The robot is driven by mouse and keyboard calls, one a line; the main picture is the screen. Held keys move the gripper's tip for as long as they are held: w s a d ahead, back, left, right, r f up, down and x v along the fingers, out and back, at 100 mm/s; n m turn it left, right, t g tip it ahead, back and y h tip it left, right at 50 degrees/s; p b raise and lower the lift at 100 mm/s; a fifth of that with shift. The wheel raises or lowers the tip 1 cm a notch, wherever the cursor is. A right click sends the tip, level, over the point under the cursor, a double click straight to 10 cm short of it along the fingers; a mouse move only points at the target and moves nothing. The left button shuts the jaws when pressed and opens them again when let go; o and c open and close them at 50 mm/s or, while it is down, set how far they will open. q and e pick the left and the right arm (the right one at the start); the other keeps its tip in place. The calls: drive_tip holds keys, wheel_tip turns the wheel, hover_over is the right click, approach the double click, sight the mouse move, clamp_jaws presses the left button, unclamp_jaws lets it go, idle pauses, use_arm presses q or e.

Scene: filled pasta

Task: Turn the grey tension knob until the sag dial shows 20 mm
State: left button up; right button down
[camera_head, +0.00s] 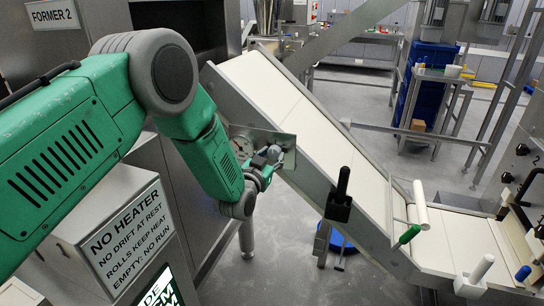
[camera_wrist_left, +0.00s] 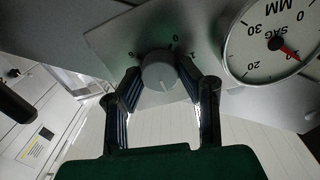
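The grey tension knob (camera_wrist_left: 158,70) sits on a metal plate (camera_wrist_left: 112,40) in the left wrist view, with a pale mark on its face. My left gripper (camera_wrist_left: 160,80) has one finger on each side of it. Whether the fingers touch the knob I cannot tell. The white sag dial (camera_wrist_left: 258,55) is to the right, cut by the picture edge. Its red needle points near a partly covered label that looks like 10, away from 20. In the head view my left gripper (camera_head: 268,160) is at the plate and hides most of the knob. My right gripper is out of view.
The plate is on the side of a sloping white conveyor (camera_head: 310,120). A black handle (camera_head: 341,190) and a white roller (camera_head: 420,205) with a green end are along it. A NO HEATER sign (camera_head: 125,238) is below my left arm. Floor shows below the conveyor.

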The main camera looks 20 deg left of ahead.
use_arm(q)
drive_tip(key=n+b, duration=0.3)
drive_tip(key=n, duration=0.1)
drive_tip(key=shift+f+n, duration=0.15)
drive_tip(key=shift+n, duration=0.15)
drive_tip(key=shift+n+b, duration=1.05)
drive_tip(key=shift+n, duration=0.85)
drive_tip(key=o, duration=1.1)
drive_tip(key=shift+o, duration=0.2)
drive_tip(key=shift+a, duration=0.1)
